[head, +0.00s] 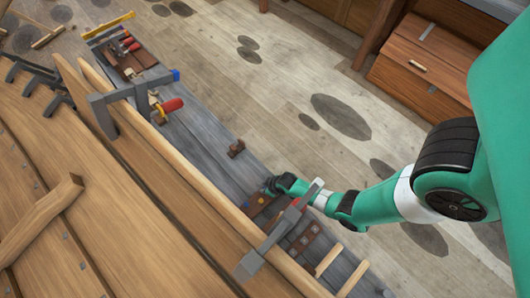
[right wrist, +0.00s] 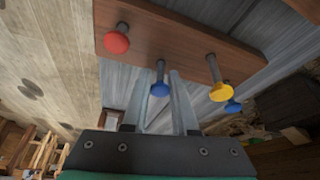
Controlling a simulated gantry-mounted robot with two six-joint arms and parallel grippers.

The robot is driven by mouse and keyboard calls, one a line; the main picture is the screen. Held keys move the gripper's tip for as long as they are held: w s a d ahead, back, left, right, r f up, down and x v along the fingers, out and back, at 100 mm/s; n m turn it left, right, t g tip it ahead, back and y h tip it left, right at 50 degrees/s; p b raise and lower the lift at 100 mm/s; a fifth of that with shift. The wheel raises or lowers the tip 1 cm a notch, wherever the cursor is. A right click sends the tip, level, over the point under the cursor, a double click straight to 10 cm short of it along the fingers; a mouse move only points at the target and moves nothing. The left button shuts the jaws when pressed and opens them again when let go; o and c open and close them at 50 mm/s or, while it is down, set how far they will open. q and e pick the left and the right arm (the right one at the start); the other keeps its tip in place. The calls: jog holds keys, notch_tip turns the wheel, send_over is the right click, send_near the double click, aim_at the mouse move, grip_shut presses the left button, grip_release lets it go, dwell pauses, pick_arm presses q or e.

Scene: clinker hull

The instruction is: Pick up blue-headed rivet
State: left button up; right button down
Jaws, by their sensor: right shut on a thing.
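In the right wrist view a blue-headed rivet (right wrist: 159,90) sits between the fingertips of my right gripper (right wrist: 161,82), which is shut on it. Its grey shank reaches to the brown wooden rivet block (right wrist: 185,35); I cannot tell whether it is still seated there. A red-headed rivet (right wrist: 117,41) stands to the left and a yellow-headed rivet (right wrist: 220,91) to the right. Another blue head (right wrist: 233,106) shows behind the yellow one. In the head view my right gripper (head: 267,186) is low over the grey plank, its fingertips hard to make out. My left gripper is out of view.
A grey clamp (head: 290,217) grips the hull edge close to my right wrist. A dark tray (head: 303,238) lies beside the near clamp. The hull (head: 110,215) fills the left side.

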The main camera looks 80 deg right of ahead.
jog(key=shift+r, duration=0.1)
jog(key=shift+r, duration=0.25)
jog(key=p+v, duration=0.3)
jog(key=v, duration=0.1)
jog(key=shift+w+d+r+p, duration=0.25)
jog(key=shift+p, duration=0.1)
jog(key=s+r+p, duration=0.6)
jog(key=s+r, duration=0.2)
jog(key=s, duration=0.5)
jog(key=shift+a, duration=0.15)
notch_tip(320, 180, up, 31)
jog(key=p, duration=3.1)
